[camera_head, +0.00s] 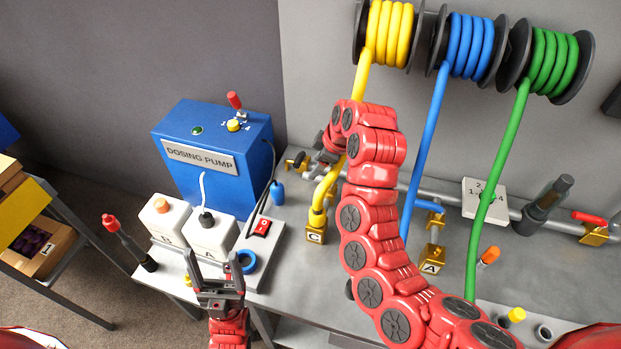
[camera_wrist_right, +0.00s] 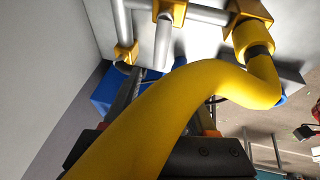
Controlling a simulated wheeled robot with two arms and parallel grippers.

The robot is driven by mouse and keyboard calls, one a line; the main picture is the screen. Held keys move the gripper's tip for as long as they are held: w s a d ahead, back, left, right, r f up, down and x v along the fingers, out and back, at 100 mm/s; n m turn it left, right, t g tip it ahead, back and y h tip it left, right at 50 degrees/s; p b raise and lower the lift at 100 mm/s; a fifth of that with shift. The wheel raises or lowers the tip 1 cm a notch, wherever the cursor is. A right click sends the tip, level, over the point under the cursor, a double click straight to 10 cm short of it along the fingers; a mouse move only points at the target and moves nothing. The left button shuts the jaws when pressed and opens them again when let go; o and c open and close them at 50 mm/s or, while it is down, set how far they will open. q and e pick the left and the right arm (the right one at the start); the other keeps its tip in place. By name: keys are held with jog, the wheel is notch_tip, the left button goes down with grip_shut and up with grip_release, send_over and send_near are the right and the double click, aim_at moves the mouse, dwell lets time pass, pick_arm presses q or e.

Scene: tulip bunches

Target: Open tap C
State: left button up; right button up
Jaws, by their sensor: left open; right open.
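The brass block marked C (camera_head: 315,234) stands on the grey bench, with the yellow hose (camera_head: 332,178) joined to its top. A brass fitting (camera_head: 296,162) sits on the pipe just behind it; no handle of tap C can be made out clearly. My right gripper (camera_head: 322,148) is open beside the yellow hose, above and behind block C, partly hidden by its own arm. In the right wrist view the yellow hose (camera_wrist_right: 190,100) crosses close in front of the gripper; whether they touch is unclear. My left gripper (camera_head: 214,262) is open and empty at the bench's front edge.
A blue dosing pump (camera_head: 215,150), white canisters (camera_head: 165,218) and a red switch (camera_head: 262,227) stand at the left. A blue ring (camera_head: 246,262) lies near my left gripper. Blue (camera_head: 422,150) and green (camera_head: 505,165) hoses hang at the right. Block A (camera_head: 431,260) stands right of my arm.

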jog(key=p+x, duration=0.1)
jog(key=x, duration=0.4)
jog(key=shift+w+a+f+p, duration=0.15)
jog(key=shift+f+p, duration=0.15)
jog(key=shift+f, duration=0.1)
jog(key=shift+c, duration=0.2)
grip_shut()
dwell(0.9)
